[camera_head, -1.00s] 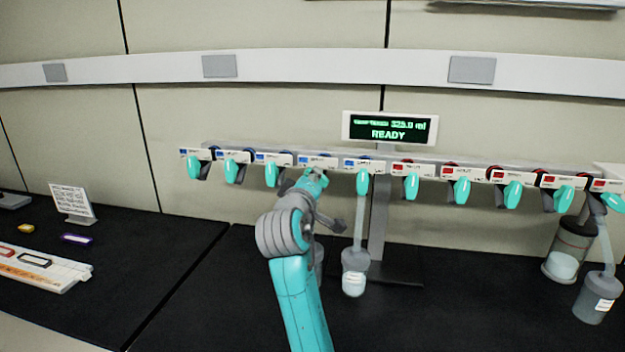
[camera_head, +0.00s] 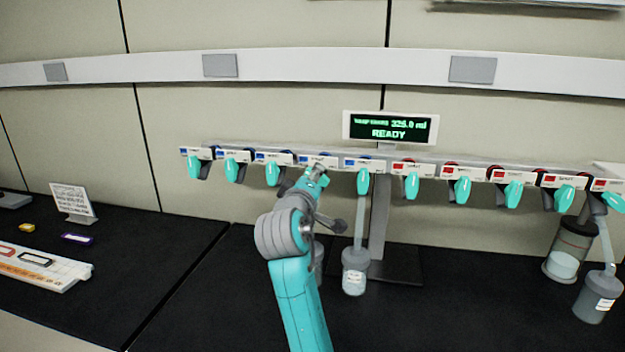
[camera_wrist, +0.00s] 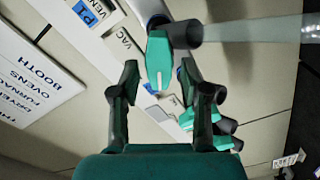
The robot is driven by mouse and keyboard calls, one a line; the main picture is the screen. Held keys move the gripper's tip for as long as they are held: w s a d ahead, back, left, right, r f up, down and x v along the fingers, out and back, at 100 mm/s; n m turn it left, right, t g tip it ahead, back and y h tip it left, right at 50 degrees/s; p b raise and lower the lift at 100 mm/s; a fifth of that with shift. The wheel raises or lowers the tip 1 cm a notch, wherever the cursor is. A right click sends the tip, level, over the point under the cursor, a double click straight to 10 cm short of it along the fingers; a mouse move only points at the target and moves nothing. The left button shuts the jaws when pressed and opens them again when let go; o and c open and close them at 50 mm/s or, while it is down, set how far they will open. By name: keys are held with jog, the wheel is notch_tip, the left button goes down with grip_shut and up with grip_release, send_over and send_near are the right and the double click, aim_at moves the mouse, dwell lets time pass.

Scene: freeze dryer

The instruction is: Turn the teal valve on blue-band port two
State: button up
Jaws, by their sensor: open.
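A teal valve (camera_wrist: 158,65) with a white line is in the wrist view, with its lower end between my fingertips and gaps on both sides. My gripper (camera_wrist: 158,72) is open around it and is not seen to touch it. A blue label (camera_wrist: 92,12) beside it is partly cut off, so I cannot read its number. "VENT" and "VAC" show on the white plate. In the head view my gripper (camera_head: 308,178) is at the blue-band row, covering the valve left of the one with a hanging flask (camera_head: 355,272).
Other teal valves line the rail (camera_head: 425,157), blue-marked to the left and red-marked to the right. A display (camera_head: 389,128) reads READY. A translucent tube (camera_wrist: 255,28) is close to my gripper.

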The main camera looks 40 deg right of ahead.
jog(key=v, duration=1.1)
jog(key=shift+s+a, duration=0.2)
jog(key=shift+a, duration=0.05)
jog(key=s+a+f+n+t+y, duration=0.2)
jog(key=s+a+f+y, duration=0.15)
jog(key=f, duration=0.65)
jog(key=s+a+f+n+t+y, duration=0.1)
jog(key=s+a+f+y, duration=0.25)
jog(key=f, duration=0.65)
jog(key=s+a+f+n+t+y, duration=0.25)
jog(key=s+a+f, duration=0.2)
jog(key=f, duration=0.65)
jog(key=s+a+f+m+g+y, duration=0.1)
jog(key=s+a+f+y, duration=0.15)
jog(key=s, duration=0.45)
jog(key=s+a+f+m+y, duration=0.1)
jog(key=s+f+m, duration=0.15)
jog(key=s, duration=0.55)
jog(key=s+a+r+m+y, duration=0.1)
jog(key=s+m, duration=0.2)
jog(key=s, duration=1.3)
jog(key=shift+a+r+m+g, duration=0.2)
jog(key=shift+a+m+g, duration=0.15)
jog(key=shift+m, duration=0.05)
